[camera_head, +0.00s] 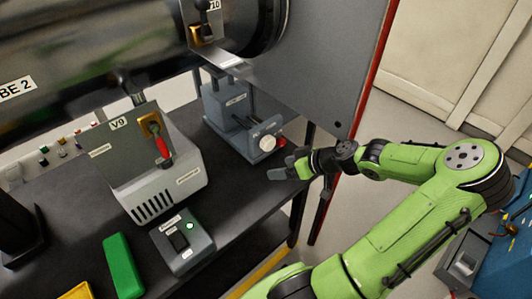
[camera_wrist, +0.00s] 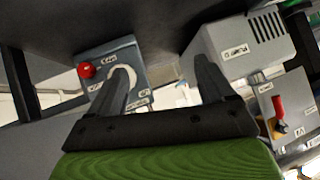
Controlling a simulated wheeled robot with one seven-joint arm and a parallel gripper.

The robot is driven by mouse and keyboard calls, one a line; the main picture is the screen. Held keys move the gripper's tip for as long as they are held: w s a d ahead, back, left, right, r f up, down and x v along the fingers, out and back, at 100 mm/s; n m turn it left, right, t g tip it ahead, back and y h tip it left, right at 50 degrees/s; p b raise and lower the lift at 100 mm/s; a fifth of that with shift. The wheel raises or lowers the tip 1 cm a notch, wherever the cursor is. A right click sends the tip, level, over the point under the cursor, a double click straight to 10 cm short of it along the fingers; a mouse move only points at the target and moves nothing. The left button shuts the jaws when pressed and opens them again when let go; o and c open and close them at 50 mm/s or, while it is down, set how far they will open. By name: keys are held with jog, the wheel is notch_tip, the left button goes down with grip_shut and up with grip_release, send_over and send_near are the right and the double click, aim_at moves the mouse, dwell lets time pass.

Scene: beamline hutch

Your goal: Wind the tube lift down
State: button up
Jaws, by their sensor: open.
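The tube lift (camera_head: 240,120) is a blue-grey block unit on the dark bench under the big tube, with a small label I cannot read surely. A round white knob (camera_head: 267,142) is on its front end, with a red knob (camera_head: 283,142) beside it. My gripper (camera_head: 283,168) is open and empty, just in front of and below these knobs. In the wrist view, the white knob (camera_wrist: 125,72) shows as a pale ring partly behind the left finger, and the red knob (camera_wrist: 86,70) is left of it. I cannot tell whether a finger touches the white knob.
A grey pump box marked V9 (camera_head: 185,188), with a red-handled valve (camera_head: 163,146), stands left of the lift. A switch box (camera_head: 190,245) with a green light sits nearer, beside a green block (camera_head: 122,265). A grey panel with a red edge (camera_head: 372,75) rises behind the gripper.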

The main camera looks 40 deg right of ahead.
aim_at(271, 145)
jog(key=s+d+r+m+t+h, duration=0.2)
jog(key=s+d+t+h, duration=0.15)
jog(key=d, duration=0.35)
jog(key=shift+y, duration=0.45)
jog(key=b+x, duration=0.2)
jog(key=x, duration=0.6)
jog(key=b+x, duration=0.1)
jog(key=x, duration=0.7)
jog(key=shift+w+r+b, duration=0.1)
jog(key=shift+w+b, duration=0.25)
jog(key=shift+w, duration=0.1)
jog(key=shift+c, duration=0.3)
jog(key=c, duration=1)
